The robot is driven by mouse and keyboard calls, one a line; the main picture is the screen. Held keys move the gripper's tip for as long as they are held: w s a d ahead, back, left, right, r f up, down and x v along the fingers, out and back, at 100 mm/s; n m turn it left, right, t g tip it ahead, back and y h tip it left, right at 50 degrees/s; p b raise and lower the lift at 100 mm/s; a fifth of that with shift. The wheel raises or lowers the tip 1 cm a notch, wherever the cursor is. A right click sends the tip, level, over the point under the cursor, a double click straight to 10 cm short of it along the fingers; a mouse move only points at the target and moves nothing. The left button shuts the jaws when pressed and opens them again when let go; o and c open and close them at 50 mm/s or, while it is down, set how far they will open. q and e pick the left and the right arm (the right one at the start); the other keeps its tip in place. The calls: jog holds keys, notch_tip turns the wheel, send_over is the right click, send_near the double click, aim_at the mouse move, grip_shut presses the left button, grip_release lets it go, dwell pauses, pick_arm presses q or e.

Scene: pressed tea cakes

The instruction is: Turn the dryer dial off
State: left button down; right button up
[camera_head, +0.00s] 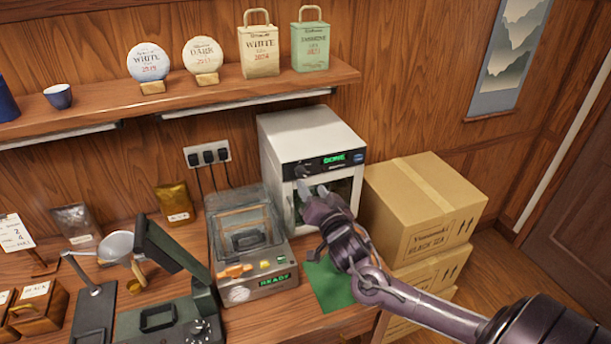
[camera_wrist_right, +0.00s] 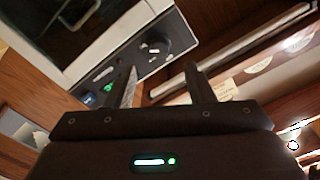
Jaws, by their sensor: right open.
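The dryer (camera_head: 305,135) is a white box with a black control panel and a green lit display (camera_head: 333,159), standing at the back right of the table. Its dark round dial (camera_head: 302,171) is at the left end of the panel, just above my right gripper's fingertips. In the right wrist view the dial (camera_wrist_right: 155,48) shows a light mark and lies just beyond the fingers. My right gripper (camera_head: 312,188) is open and empty in front of the dryer; its fingers also show in the wrist view (camera_wrist_right: 160,72). They appear apart from the dial. My left gripper is not in view.
Cardboard boxes (camera_head: 425,205) are stacked right of the dryer. A clear-lidded machine (camera_head: 250,275) with a green "READY" display stands to its left. A green mat (camera_head: 328,286) lies in front. A wooden shelf (camera_head: 190,108) with packages hangs above.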

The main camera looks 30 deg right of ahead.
aim_at(303, 174)
jog(key=p+x, duration=0.2)
jog(key=x, duration=0.4)
jog(key=shift+f, duration=0.1)
jog(key=c, duration=0.9)
jog(key=shift+a, duration=0.1)
jog(key=shift+c, duration=0.2)
